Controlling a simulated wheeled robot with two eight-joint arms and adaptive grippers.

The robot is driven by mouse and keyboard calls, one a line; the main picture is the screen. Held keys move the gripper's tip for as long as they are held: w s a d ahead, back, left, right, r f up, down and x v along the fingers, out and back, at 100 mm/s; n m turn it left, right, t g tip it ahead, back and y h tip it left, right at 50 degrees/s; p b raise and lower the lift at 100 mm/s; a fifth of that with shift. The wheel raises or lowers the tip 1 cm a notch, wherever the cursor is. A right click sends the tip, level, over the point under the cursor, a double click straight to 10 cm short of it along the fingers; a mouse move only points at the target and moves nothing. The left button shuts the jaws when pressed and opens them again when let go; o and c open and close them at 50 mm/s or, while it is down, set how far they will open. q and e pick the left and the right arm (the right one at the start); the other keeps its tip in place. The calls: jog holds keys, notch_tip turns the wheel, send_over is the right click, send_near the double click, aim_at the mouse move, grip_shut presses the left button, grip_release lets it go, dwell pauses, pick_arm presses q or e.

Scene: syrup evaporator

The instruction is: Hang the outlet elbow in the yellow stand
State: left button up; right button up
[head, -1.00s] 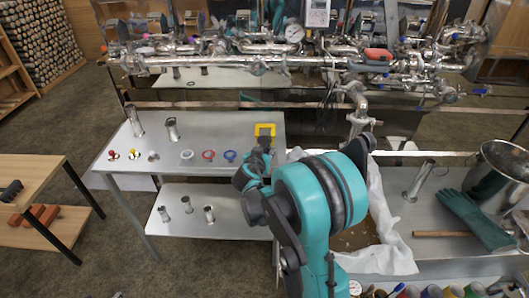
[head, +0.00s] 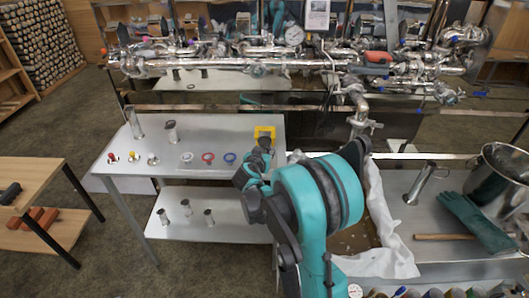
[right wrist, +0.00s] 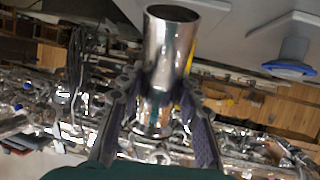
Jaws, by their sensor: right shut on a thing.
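The yellow stand (head: 265,131) is at the back right corner of the left steel table. My right gripper (head: 262,147) is just in front of it, mostly hidden behind my teal arm. In the right wrist view my right gripper (right wrist: 162,88) is shut on a shiny steel tube piece (right wrist: 171,45), which I take as the outlet elbow. Its open round end points to the top of that picture; no bend shows clearly. I cannot tell whether it touches the stand. My left gripper is not in view.
Blue (head: 230,157), red (head: 208,157) and white (head: 187,157) ringed pieces lie on the steel table (head: 225,130). Two tubes stand at its back left. Shiny pipework (head: 210,62) runs across the back. A cloth-lined pan (head: 385,225) lies right of my arm.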

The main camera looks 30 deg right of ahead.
jog(key=shift+w+d, duration=0.25)
jog(key=shift+w, duration=0.05)
dwell(0.4)
jog(key=shift+w+d, duration=0.3)
jog(key=shift+w, duration=0.25)
jog(key=shift+w+d, duration=0.3)
jog(key=shift+w, duration=0.2)
jog(key=shift+w+d, duration=0.2)
jog(key=shift+w, duration=0.1)
jog(key=shift+w+d, duration=0.55)
jog(key=shift+w, duration=0.3)
jog(key=shift+w, duration=0.1)
dwell(0.3)
jog(key=shift+f+b, duration=0.3)
jog(key=shift+b, duration=0.2)
jog(key=o, duration=1.3)
